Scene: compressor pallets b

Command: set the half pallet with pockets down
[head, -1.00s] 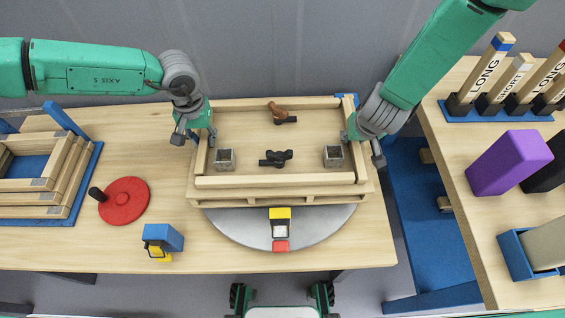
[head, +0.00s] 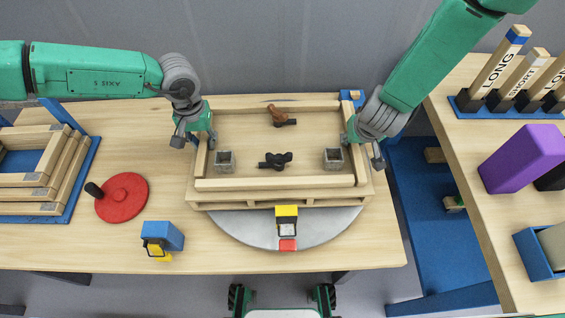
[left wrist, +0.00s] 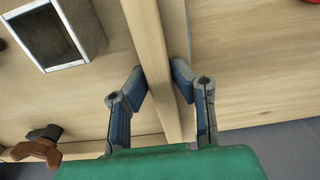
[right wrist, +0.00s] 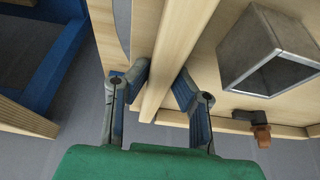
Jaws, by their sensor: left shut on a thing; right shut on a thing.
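The half pallet with pockets (head: 275,184) is a light wooden tray with raised rims on a slatted base. Two square metal pockets (head: 225,161) (head: 333,158) and dark and brown knobbed clamps (head: 275,160) (head: 280,116) are on its deck. It lies level over the round grey turntable (head: 240,227), hiding its back part. I cannot tell whether its underside touches anything. My left gripper (head: 211,140) is shut on its left rim, seen between the fingers in the left wrist view (left wrist: 160,82). My right gripper (head: 349,138) is shut on its right rim, also in the right wrist view (right wrist: 162,80).
A yellow and black device with a red end (head: 287,228) stands at the turntable's front. A red disc (head: 122,197), a blue box (head: 163,238) and stacked wooden frames (head: 45,187) are to the left. A side table (head: 470,150) with labelled posts and a purple block (head: 522,158) is right.

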